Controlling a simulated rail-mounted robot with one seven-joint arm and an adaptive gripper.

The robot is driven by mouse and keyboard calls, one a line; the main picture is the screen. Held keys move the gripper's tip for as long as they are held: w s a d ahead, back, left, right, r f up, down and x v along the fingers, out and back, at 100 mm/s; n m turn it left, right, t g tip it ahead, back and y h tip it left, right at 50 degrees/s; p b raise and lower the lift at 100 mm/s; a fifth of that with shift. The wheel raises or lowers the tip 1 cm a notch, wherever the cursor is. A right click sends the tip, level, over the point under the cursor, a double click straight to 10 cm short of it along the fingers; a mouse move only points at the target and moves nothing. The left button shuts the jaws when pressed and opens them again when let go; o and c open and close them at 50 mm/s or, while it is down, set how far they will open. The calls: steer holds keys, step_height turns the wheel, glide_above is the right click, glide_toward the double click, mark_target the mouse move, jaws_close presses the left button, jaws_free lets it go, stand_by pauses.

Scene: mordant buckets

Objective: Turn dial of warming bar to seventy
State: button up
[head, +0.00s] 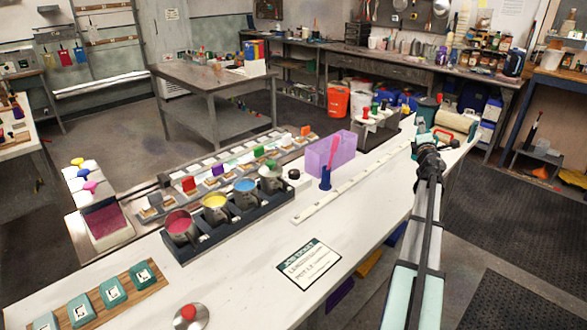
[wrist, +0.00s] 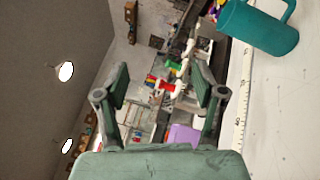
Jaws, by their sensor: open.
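A dark rack (head: 222,221) on the white bench holds several paint pots with red, yellow, blue and green tops. It may be the warming bar, but no dial or number seventy can be made out. A small black knob-like piece (head: 294,174) stands beside its far end; I cannot tell what it is. My gripper (wrist: 160,85) is open and empty in the wrist view, its two fingers spread apart. In the head view my arm reaches along the bench's right side, and the gripper is at the far right end, well away from the rack.
A teal mug (wrist: 258,27) stands near my gripper. A pale ruler strip (head: 350,184), a purple bin (head: 330,153) and a blue holder (head: 325,180) occupy the bench. A card (head: 309,268) lies flat, with a red-knobbed disc (head: 190,317) nearer. Bench around the card is clear.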

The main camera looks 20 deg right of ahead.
steer(key=w+a+r+m+g+h+p, duration=0.25)
steer(key=w+r+m+g, duration=0.2)
steer(key=w, duration=0.35)
steer(key=n+g+y+p, duration=0.3)
steer(key=n+g+y, duration=0.7)
steer(key=y, duration=0.5)
glide_above(295, 171)
step_height(295, 171, down, 3)
steer(key=m+g, duration=0.1)
steer(key=shift+h, duration=0.25)
step_height(295, 171, down, 16)
steer(key=p, duration=0.4)
steer(key=shift+f, duration=0.2)
steer(key=c, duration=1.1)
